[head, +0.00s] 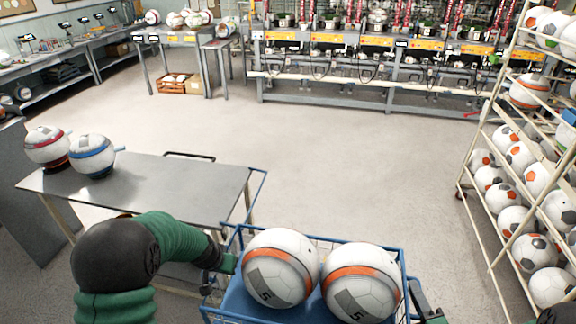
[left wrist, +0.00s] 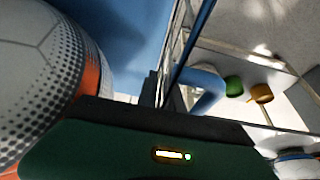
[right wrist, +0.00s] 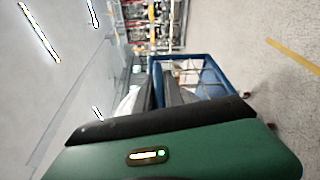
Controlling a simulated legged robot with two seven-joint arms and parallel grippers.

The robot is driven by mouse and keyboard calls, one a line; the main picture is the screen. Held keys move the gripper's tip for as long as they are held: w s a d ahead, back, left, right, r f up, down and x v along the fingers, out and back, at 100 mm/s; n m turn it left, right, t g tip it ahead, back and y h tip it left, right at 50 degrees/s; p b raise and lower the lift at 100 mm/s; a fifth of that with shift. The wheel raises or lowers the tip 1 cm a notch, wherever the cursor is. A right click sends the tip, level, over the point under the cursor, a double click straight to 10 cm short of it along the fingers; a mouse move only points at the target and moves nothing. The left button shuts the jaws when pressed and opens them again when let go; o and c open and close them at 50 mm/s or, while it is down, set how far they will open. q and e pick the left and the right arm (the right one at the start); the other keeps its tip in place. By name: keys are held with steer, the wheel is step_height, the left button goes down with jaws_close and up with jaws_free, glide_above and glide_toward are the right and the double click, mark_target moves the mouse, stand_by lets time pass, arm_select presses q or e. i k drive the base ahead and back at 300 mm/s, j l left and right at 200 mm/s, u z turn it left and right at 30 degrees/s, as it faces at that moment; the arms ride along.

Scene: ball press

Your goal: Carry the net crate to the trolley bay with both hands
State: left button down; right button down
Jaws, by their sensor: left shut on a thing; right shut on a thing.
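The blue net crate (head: 237,303) is at the bottom of the head view, with two white and orange balls (head: 279,268) (head: 361,284) side by side in it. My left gripper (head: 229,263) is shut on the crate's left side. My right gripper (head: 418,294) is shut on its right side. In the left wrist view a crate bar (left wrist: 208,92) and one ball (left wrist: 40,85) are close to the jaws. The crate's blue frame (right wrist: 206,60) shows beyond the jaws in the right wrist view. The crate's lower part is out of frame. I cannot identify the trolley bay.
A grey metal table (head: 165,185) with two balls stands at the left, close to the crate. A tall rack (head: 503,180) full of balls stands at the right. Open floor (head: 330,170) lies ahead, up to a long machine bench (head: 370,95).

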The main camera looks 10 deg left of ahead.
mark_target(181, 185)
steer(key=j, duration=1.8)
steer(key=i+j, duration=0.15)
steer(key=j, duration=0.15)
steer(key=i+j, duration=0.15)
steer(key=j, duration=0.15)
steer(key=i+j, duration=0.15)
steer(key=j, duration=0.2)
steer(key=i+j, duration=0.2)
steer(key=i, duration=0.3)
steer(key=i+j, duration=0.2)
steer(key=i, duration=0.25)
